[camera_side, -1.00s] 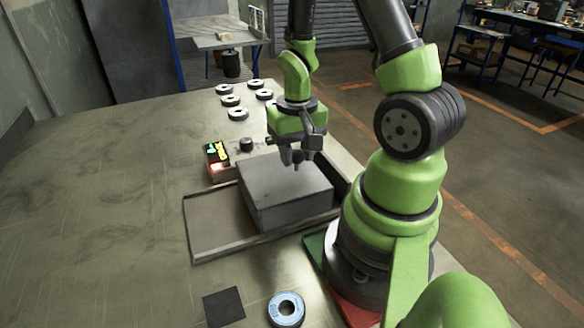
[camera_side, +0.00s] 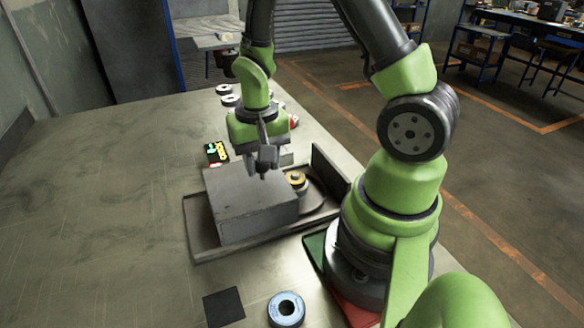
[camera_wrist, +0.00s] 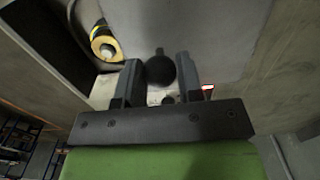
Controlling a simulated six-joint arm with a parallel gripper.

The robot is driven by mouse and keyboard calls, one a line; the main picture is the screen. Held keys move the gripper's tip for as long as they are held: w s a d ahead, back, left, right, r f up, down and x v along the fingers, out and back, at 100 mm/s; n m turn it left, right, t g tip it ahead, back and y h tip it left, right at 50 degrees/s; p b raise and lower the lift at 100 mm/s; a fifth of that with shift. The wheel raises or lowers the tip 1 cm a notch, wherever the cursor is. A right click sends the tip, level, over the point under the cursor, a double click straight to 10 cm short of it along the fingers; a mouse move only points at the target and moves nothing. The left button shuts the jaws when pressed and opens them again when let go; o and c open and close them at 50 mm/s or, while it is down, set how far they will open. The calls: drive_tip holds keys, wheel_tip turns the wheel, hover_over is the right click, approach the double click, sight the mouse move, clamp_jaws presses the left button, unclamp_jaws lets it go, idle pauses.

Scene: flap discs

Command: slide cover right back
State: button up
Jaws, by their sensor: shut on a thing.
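The grey box-shaped cover (camera_side: 250,208) sits in a shallow tray-like base (camera_side: 203,246), towards its left part. It also fills much of the wrist view (camera_wrist: 205,35). My gripper (camera_side: 264,172) is above the cover's far edge. In the wrist view its two fingers (camera_wrist: 155,74) close around a dark round knob (camera_wrist: 160,69) on the cover. To the right of the cover, a yellow-rimmed round part (camera_side: 296,180) stands uncovered in the base; it also shows in the wrist view (camera_wrist: 104,46).
A small lit display box (camera_side: 216,152) stands behind the cover. Several discs (camera_side: 228,100) lie at the far end of the table, partly hidden by my arm. A blue-and-white ring (camera_side: 286,307) and a black square (camera_side: 223,306) lie at the front. The table's left is clear.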

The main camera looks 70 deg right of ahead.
sight(239, 185)
drive_tip(key=shift+w+a, duration=1.5)
drive_tip(key=shift+w, duration=0.1)
drive_tip(key=shift+o, duration=1.4)
drive_tip(key=shift+w+a, duration=0.1)
drive_tip(key=o, duration=0.4)
drive_tip(key=shift+o, duration=0.2)
drive_tip(key=shift+r, duration=0.15)
wheel_tip(239, 185, up, 8)
